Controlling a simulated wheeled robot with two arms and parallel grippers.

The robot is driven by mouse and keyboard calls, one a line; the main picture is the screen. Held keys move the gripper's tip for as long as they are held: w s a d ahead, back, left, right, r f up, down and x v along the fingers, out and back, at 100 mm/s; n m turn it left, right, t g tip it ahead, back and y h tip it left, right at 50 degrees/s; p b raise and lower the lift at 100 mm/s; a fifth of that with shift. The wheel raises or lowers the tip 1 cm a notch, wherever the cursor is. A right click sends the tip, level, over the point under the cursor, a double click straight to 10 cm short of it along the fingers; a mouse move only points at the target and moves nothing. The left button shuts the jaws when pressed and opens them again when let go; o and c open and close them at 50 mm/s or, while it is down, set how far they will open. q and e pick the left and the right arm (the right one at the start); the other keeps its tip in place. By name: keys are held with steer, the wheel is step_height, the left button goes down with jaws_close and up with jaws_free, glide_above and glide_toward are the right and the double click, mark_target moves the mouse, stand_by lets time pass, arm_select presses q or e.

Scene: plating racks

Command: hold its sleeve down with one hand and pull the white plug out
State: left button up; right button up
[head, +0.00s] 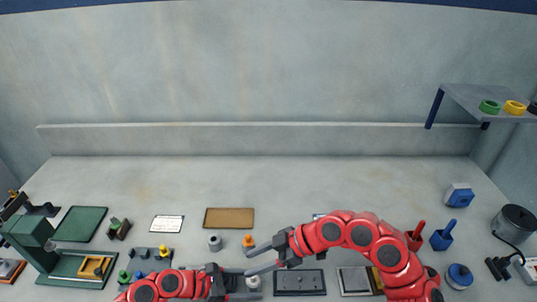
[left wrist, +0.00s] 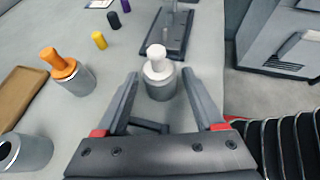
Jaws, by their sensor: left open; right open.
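The white plug (left wrist: 157,60) stands upright in its grey cylindrical sleeve (left wrist: 160,88) in the left wrist view. In the head view the white plug (head: 253,281) shows small at the bottom middle. My left gripper (left wrist: 160,74) is open, with one finger on either side of the sleeve; I cannot tell whether they touch it. In the head view my left gripper (head: 246,285) comes in low from the left. My right gripper (head: 250,261) is open and empty, pointing left, just behind the white plug in the picture.
An orange plug in a grey sleeve (left wrist: 74,80) and an empty-looking grey sleeve (left wrist: 30,153) stand to the left. A brown board (head: 229,218) lies behind them. A dark rack plate (head: 300,283) lies right of the white plug. Open table lies farther back.

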arm_select(q)
steer(key=shift+d+f, duration=0.1)
steer(key=shift+d, duration=0.1)
jaws_close()
steer(key=shift+o, duration=1)
jaws_free()
jaws_close()
stand_by(0.6)
